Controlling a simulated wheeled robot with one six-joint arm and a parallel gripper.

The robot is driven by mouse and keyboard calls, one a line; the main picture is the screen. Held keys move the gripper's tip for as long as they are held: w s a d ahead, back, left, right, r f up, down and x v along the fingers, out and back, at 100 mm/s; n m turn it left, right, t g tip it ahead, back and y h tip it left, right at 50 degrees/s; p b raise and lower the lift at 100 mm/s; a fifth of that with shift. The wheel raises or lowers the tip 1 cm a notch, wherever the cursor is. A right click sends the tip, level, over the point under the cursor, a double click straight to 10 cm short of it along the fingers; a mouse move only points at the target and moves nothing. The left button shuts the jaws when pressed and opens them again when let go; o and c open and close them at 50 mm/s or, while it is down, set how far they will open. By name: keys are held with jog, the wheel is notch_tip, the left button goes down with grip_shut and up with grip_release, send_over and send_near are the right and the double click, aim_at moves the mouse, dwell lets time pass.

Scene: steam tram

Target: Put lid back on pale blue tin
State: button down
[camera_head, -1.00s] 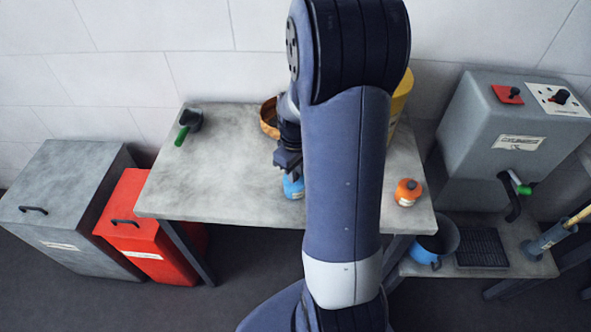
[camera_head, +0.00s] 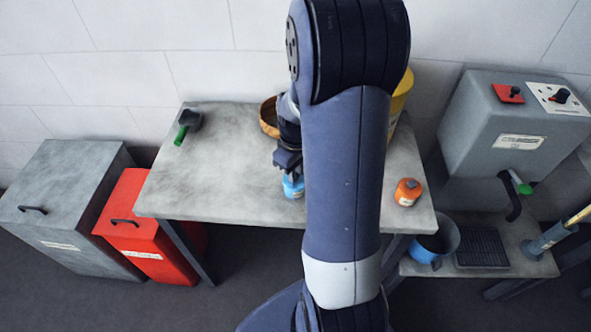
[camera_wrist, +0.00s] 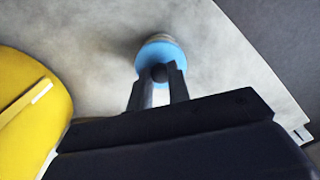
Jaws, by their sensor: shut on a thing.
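My gripper (camera_head: 288,166) points down over the table and is shut on the small dark knob of the lid (camera_wrist: 160,73). The knob sits between the two fingertips in the wrist view. The pale blue tin (camera_head: 293,188), with a white label, is directly below my gripper at the middle front of the table, partly covered by the fingers and my arm. It also shows as a blue round shape at the fingertips in the wrist view (camera_wrist: 160,55). I cannot tell whether the lid rests fully on the tin or is slightly above it.
An orange tin (camera_head: 408,192) stands on the table (camera_head: 220,180) at right. A brown bowl (camera_head: 268,117) and a yellow container (camera_head: 402,92) stand at the back, the latter partly behind my arm. A green-handled tool (camera_head: 186,127) lies back left. The table's left half is mostly clear.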

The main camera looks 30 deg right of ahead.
dwell(0.4)
jog(key=c, duration=1.3)
grip_release()
jog(key=shift+o, duration=0.7)
jog(key=o, duration=0.4)
jog(key=shift+r+p, duration=2.75)
jog(key=shift+r, duration=0.8)
jog(key=shift+c, duration=0.3)
